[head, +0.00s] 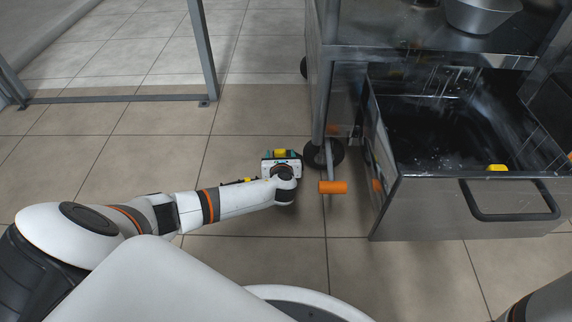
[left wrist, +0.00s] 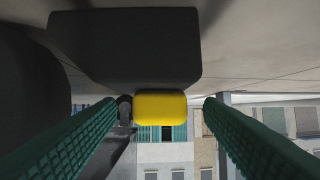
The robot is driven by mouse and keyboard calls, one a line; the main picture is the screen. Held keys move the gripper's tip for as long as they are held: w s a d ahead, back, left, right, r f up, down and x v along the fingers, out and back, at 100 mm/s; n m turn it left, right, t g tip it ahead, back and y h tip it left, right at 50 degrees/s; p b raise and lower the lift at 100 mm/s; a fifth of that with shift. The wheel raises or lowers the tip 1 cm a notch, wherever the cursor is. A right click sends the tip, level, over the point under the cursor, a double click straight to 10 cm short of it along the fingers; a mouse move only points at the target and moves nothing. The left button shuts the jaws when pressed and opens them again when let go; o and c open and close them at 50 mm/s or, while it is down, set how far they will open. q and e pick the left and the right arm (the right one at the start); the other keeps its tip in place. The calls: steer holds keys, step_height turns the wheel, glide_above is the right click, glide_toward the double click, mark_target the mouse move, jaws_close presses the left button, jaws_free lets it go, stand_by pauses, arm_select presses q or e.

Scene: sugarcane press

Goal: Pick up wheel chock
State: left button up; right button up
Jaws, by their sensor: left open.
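The wheel chock (left wrist: 125,45) is a dark block with a yellow grip part (left wrist: 160,106). The left wrist view appears upside down, with the floor at the top. In the head view, only the yellow part (head: 279,155) shows clearly, at my left gripper, on the floor left of a caster. My left gripper (head: 283,158) is open, its green ridged fingers on either side of the yellow part. In the left wrist view, a gap shows between the yellow part and the right finger; on the left I cannot tell whether they touch. My right gripper is out of view.
A dark caster wheel (head: 323,154) under the steel cart stands just right of my left gripper, with an orange cylinder (head: 333,187) in front. An open steel drawer (head: 470,218) juts out at right, with a small yellow object (head: 497,168) inside. The floor at left is clear.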

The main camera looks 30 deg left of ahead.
arm_select(q)
steer(key=c, duration=1.2)
steer(key=shift+c, duration=0.4)
steer(key=shift+r, duration=0.15)
